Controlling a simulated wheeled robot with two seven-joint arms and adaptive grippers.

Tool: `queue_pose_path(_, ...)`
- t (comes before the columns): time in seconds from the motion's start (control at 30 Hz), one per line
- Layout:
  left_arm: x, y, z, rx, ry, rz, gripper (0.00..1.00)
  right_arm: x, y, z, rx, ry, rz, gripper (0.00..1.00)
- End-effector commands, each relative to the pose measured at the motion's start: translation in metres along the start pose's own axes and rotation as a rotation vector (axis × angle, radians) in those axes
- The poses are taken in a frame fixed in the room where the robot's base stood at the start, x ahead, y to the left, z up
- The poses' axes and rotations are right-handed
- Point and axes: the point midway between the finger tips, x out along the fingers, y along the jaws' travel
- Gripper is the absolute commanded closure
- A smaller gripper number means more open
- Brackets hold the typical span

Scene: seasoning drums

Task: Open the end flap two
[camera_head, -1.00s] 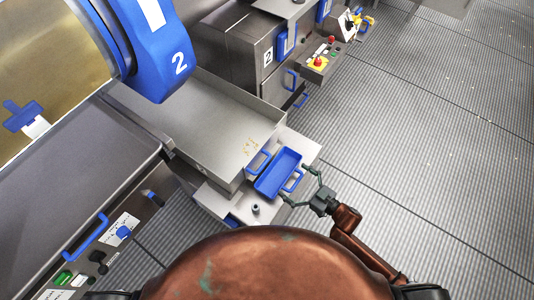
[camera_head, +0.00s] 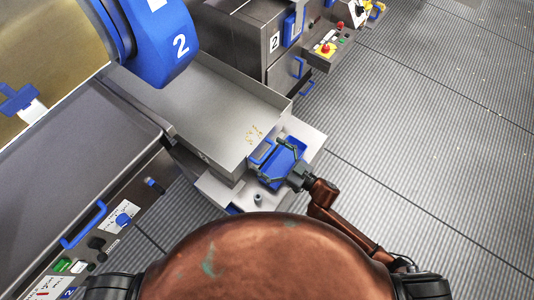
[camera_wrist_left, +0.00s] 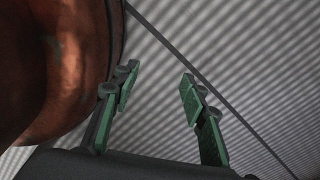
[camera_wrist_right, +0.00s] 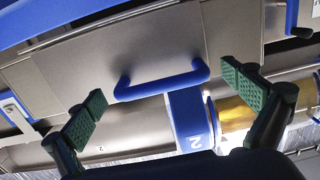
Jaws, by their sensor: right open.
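The metal trough below the drum marked 2 (camera_head: 172,62) ends in a metal panel with a blue handle (camera_wrist_right: 163,83), seen in the right wrist view. I take this panel (camera_wrist_right: 110,50) as end flap two. My left gripper (camera_wrist_left: 157,92) shows open and empty over the floor in the left wrist view.
A metal trough (camera_head: 225,105) with some yellowish crumbs lies left of the blue tray. A small metal ledge (camera_head: 225,194) carries a small knob. A control box with a red button (camera_head: 326,49) stands at the back. The ribbed floor (camera_head: 430,130) to the right is clear.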

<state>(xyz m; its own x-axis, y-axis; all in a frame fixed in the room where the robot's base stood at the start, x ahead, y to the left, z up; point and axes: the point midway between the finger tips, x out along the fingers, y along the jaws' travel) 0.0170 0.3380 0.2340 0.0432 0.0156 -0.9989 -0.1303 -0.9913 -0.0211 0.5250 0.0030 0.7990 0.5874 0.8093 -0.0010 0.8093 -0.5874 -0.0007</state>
Motion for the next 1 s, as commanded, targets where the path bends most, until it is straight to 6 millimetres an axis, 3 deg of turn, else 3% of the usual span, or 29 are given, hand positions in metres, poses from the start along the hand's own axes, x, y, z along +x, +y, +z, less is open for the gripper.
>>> queue_pose_path(0.1,0.0,0.0,-0.001,0.0,0.0,0.0,0.6,0.0,0.0,0.0,0.0,0.0,0.0,0.0)
queue_pose_path(0.47,-0.001,-0.001,0.016,-0.002,-0.021,-0.001,0.6,0.0,0.0,0.0,0.0,0.0,0.0,0.25)
queue_pose_path(1.0,-0.001,-0.001,0.014,-0.001,-0.018,-0.001,0.6,-0.001,0.0,0.0,0.0,0.0,0.0,0.6)
